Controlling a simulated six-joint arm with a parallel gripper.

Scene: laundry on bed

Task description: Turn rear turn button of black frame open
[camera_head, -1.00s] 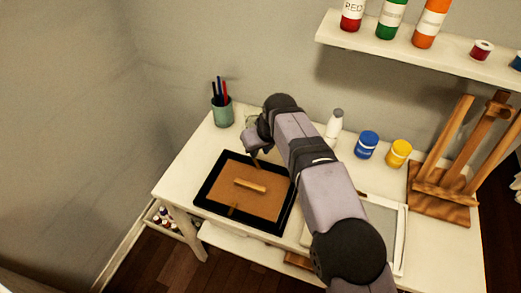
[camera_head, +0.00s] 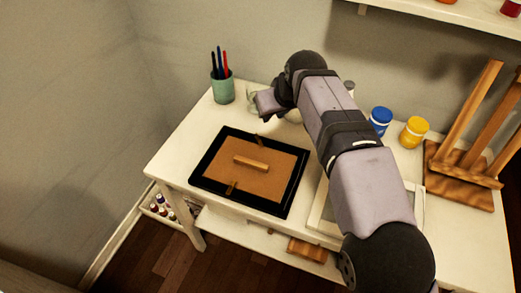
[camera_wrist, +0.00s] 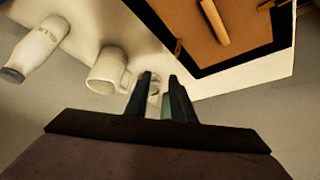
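The black frame (camera_head: 206,184) lies flat on the white desk with a brown backing board (camera_head: 220,168) in it. A wooden bar (camera_head: 251,162) sits across the board's middle. The rear turn button (camera_head: 262,141), a small wooden piece, lies across the board's far edge and reaches over the frame. It also shows in the wrist view (camera_wrist: 178,47). The front turn button (camera_head: 231,187) lies across the near edge. My gripper (camera_wrist: 161,77) is open and empty, with a gap between its fingers. In the head view it is above the desk behind the frame, clear of the rear button, its fingertips hidden.
A green pen cup (camera_head: 222,88) stands at the back left. A white mug (camera_wrist: 104,72) and white bottle (camera_wrist: 40,45) stand near my gripper. Blue (camera_head: 380,120) and yellow (camera_head: 413,132) jars and a wooden easel (camera_head: 468,150) are right. The desk left of the frame is clear.

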